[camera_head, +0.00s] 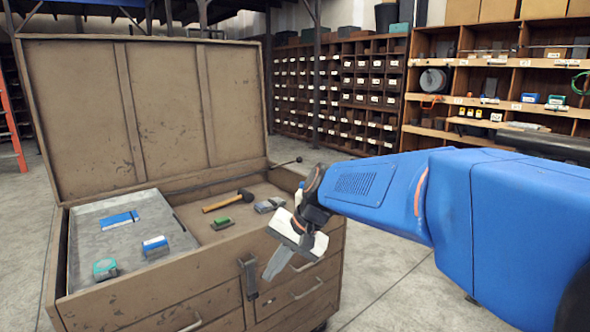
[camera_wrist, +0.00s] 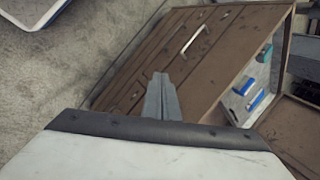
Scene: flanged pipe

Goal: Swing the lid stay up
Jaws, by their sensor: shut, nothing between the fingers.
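The tool chest (camera_head: 190,297) stands open, its brown lid (camera_head: 165,115) raised at the back. The lid stay (camera_head: 240,177) looks to be the thin dark rod lying low along the back of the chest's opening. Its knobbed end sticks out past the right rim. My gripper (camera_head: 277,262) is outside the chest, in front of its right part and pointing down, apart from the rod. In the wrist view my gripper (camera_wrist: 162,95) shows its fingers together and empty, with the chest's drawer front (camera_wrist: 165,60) beyond. The rod is not clear in that view.
A grey tray (camera_head: 90,222) in the chest holds a blue-and-white box, a blue flat piece and a teal item. A hammer (camera_head: 228,201), a green brush (camera_head: 221,223) and a grey block lie right of it.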

